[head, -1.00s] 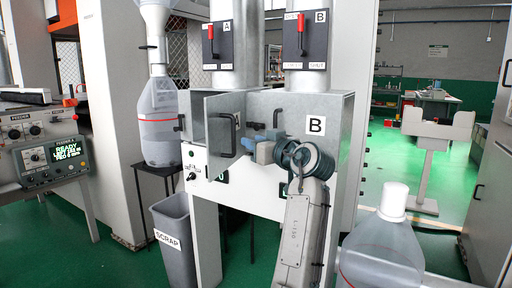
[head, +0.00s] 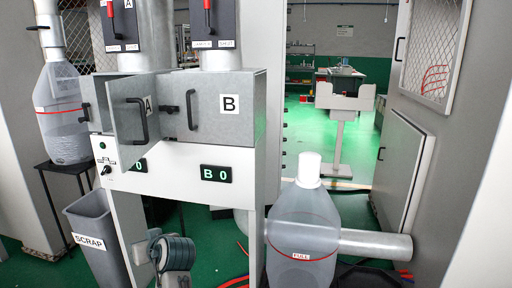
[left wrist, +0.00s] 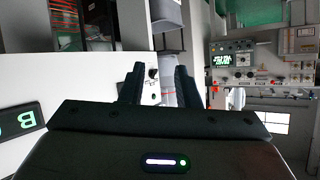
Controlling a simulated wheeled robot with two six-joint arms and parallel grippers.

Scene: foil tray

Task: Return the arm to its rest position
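My left gripper (left wrist: 158,72) shows in the left wrist view with its two dark fingers apart and nothing held between them. Beyond the fingers are a white panel with a black knob and, further off, a control console. In the head view one of my arms shows only as a rounded grey joint at the bottom, in front of the white stand; its fingers cannot be made out there. It is apart from the hatches above. My right gripper is in neither view.
The door of hatch A (head: 140,110) stands open toward me; hatch B (head: 215,125) is shut. A grey scrap bin (head: 97,240) stands at left. A large bottle (head: 300,225) with a white cap stands at right, beside a horizontal pipe (head: 375,244). Green floor lies open behind.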

